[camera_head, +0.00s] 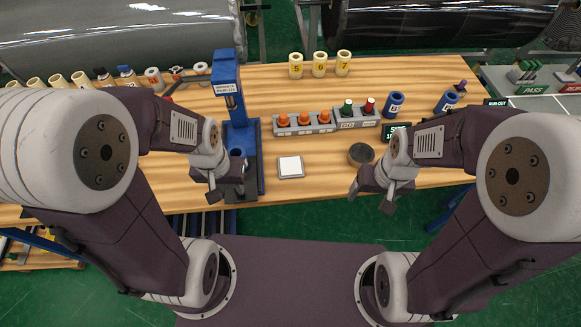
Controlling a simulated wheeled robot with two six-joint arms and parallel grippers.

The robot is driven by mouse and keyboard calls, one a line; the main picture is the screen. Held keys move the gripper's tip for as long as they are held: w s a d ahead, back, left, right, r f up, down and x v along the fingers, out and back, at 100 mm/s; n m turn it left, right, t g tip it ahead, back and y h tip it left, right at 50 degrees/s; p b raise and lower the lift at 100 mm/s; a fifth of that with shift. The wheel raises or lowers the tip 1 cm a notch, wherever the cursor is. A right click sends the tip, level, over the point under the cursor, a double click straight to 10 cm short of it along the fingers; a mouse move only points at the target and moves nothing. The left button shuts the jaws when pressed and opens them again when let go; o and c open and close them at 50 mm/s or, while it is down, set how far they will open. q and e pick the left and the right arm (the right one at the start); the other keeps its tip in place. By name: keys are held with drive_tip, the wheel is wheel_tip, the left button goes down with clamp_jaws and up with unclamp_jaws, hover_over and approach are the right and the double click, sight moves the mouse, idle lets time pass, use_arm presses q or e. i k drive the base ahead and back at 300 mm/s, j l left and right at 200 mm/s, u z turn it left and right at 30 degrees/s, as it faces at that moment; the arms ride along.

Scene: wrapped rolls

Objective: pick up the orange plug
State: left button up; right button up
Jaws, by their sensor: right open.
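Three orange plugs stand upright in a grey rack (303,130) near the middle of the table: a left one (283,119), a middle one (304,118) and a right one (324,117). My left gripper (226,193) is in front of and left of the rack, over the dark base of a blue press; its fingers blend into that base, so its opening is unclear. My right gripper (371,200) is open and empty, right of and nearer than the rack, at the table's front edge. Neither gripper touches a plug.
The blue press (229,92) stands left of the rack. A second rack with a green plug (347,109) and a red plug (369,106) adjoins on the right. A white pad (290,167), a dark round puck (361,154) and blue cylinders (394,104) are nearby.

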sight(304, 120)
drive_tip(key=i+l+u, duration=0.15)
drive_tip(key=u, duration=0.3)
drive_tip(key=i+l+u, duration=0.2)
drive_tip(key=u, duration=0.3)
drive_tip(key=i+l+u, duration=0.1)
drive_tip(key=l+u, duration=0.35)
drive_tip(key=j, duration=0.15)
